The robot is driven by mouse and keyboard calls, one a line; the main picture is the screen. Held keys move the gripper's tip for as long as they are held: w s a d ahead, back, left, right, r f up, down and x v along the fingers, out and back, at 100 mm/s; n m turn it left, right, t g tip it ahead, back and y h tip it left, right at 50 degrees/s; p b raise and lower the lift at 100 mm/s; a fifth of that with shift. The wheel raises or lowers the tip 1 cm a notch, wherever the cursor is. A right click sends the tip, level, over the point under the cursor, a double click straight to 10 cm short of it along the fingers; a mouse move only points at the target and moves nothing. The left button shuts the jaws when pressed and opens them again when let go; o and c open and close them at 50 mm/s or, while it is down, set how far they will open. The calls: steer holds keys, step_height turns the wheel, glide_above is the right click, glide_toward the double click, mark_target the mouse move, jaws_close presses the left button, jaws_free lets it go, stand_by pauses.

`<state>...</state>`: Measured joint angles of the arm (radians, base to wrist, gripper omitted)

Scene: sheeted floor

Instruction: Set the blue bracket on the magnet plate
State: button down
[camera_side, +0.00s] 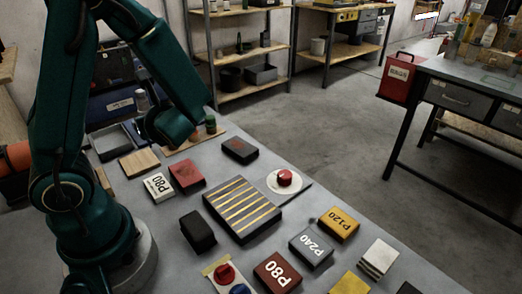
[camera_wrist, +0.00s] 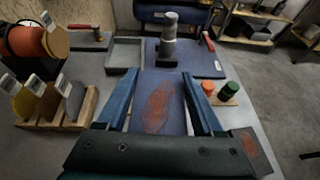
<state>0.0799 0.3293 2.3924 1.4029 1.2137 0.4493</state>
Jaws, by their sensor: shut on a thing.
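In the wrist view my gripper (camera_wrist: 161,77) has its two blue fingers on either side of a flat slate-blue piece with a rust-brown patch, which I take to be the blue bracket (camera_wrist: 159,104). It is shut on this piece. In the side view my gripper's end (camera_side: 172,128) is over the far left of the work surface, by a wooden board, and the fingers and held piece are hidden. The dark plate with several yellow stripes, seemingly the magnet plate (camera_side: 241,207), lies flat and bare mid-surface, to the right of and nearer than my gripper.
A wooden board with red and green knobs (camera_wrist: 228,94) is close to my right finger. A dark block with a rust patch (camera_side: 240,150) lies beyond the striped plate. A red knob on a white disc (camera_side: 284,179), a black block (camera_side: 198,231) and several labelled blocks surround the plate.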

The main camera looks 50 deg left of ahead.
steer(key=w+d+r+m+t+h, duration=0.1)
steer(key=w+d+m+t, duration=0.25)
steer(key=d, duration=0.55)
glide_above(238, 194)
steer(key=shift+t, duration=0.45)
step_height(238, 194, down, 7)
steer(key=shift+r, duration=0.2)
steer(key=shift+f, duration=1.95)
steer(key=shift+f, duration=0.2)
jaws_free()
